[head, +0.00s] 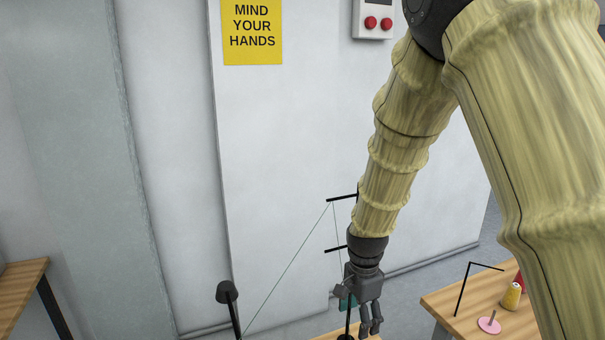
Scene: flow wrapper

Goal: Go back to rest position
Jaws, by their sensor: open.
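My gripper (371,329) hangs at the lower middle of the head view, at the end of my arm in its pale yellow cover. It points down, with its grey fingers apart and nothing seen between them. A small teal thing (347,301) shows just left of the gripper, partly hidden by it; I cannot tell whether they touch. Black rods with a thin line (289,267) stand close to the left of my wrist.
A white cabinet wall with a yellow sign (252,31) stands behind. Another wooden table (20,285) is at far left.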

